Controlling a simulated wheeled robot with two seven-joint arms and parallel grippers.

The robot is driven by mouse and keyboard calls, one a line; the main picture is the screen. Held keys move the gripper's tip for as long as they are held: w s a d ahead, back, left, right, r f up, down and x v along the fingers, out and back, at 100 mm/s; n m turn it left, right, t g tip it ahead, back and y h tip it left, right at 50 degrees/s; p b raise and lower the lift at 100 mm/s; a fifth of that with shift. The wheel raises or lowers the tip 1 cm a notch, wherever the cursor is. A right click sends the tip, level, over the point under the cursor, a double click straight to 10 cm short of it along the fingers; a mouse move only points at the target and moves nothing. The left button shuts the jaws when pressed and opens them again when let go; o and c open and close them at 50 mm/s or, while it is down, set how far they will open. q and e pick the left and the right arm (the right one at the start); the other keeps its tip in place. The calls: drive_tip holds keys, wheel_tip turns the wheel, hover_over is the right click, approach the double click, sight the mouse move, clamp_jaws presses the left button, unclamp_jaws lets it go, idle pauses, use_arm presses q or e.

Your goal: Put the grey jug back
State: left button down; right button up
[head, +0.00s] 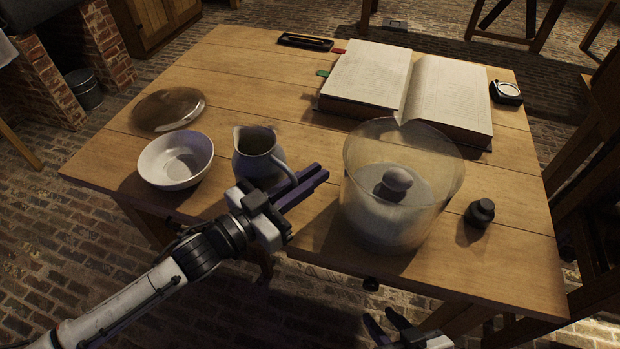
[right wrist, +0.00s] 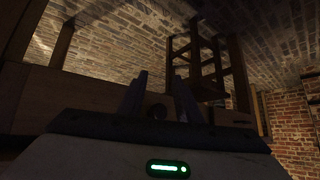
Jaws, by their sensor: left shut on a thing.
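The grey jug (head: 257,155) is in the middle left of the table in the head view, roughly upright, its spout toward the left. My left gripper (head: 306,187) is shut on the jug's handle at its near right side.
A white bowl (head: 176,160) and a brown plate (head: 167,109) lie left. An open book (head: 450,95) lies behind. A small dark bottle (head: 480,212) stands at right on the table (head: 515,255).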

use_arm(q)
drive_tip(key=c, duration=2.3)
unclamp_jaws()
drive_tip(key=shift+f, duration=0.2)
drive_tip(key=o, duration=0.4)
drive_tip(key=shift+o, duration=0.2)
drive_tip(key=shift+r, duration=0.15)
drive_tip(key=shift+s+a, duration=0.15)
drive_tip(key=v, duration=1.1)
drive_tip(key=shift+s+a, duration=0.2)
drive_tip(key=shift+s, duration=0.05)
